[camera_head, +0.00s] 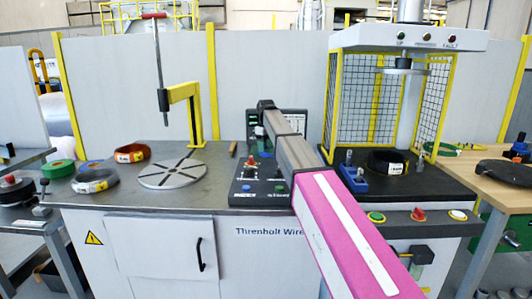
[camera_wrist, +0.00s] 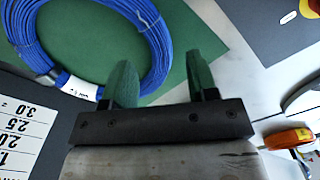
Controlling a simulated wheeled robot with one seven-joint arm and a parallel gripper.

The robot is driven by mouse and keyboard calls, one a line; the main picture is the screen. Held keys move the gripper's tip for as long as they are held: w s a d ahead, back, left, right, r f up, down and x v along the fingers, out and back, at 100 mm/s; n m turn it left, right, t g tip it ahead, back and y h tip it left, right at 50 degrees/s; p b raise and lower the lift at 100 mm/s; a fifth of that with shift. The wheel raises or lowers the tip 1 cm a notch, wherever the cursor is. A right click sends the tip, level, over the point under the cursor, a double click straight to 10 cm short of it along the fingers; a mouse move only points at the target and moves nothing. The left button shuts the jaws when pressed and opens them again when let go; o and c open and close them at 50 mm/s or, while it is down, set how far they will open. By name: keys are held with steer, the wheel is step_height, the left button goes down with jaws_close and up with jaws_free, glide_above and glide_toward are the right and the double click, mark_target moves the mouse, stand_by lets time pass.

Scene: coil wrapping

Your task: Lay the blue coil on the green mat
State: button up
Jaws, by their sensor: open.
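In the wrist view the blue coil (camera_wrist: 160,48) lies over the green mat (camera_wrist: 205,35), with a white label on its lower left part. Green mat shows inside the ring and to its right. The coil's left and lower edges appear to reach past the mat onto dark surface. My gripper (camera_wrist: 162,75) is open, its two green fingers apart. The near right part of the ring shows between the fingers, with nothing clamped. I cannot tell the height of the fingers above it. In the head view my arm hides the gripper, and I cannot make out the coil or mat.
A printed number chart (camera_wrist: 22,125) lies lower left in the wrist view, and an orange object (camera_wrist: 288,138) lies right. In the head view a round slotted plate (camera_head: 172,173), orange coil (camera_head: 131,153) and grey coil (camera_head: 95,181) are left. A caged press (camera_head: 345,100) stands right.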

step_height(320, 180, up, 9)
steer(key=shift+f, duration=0.2)
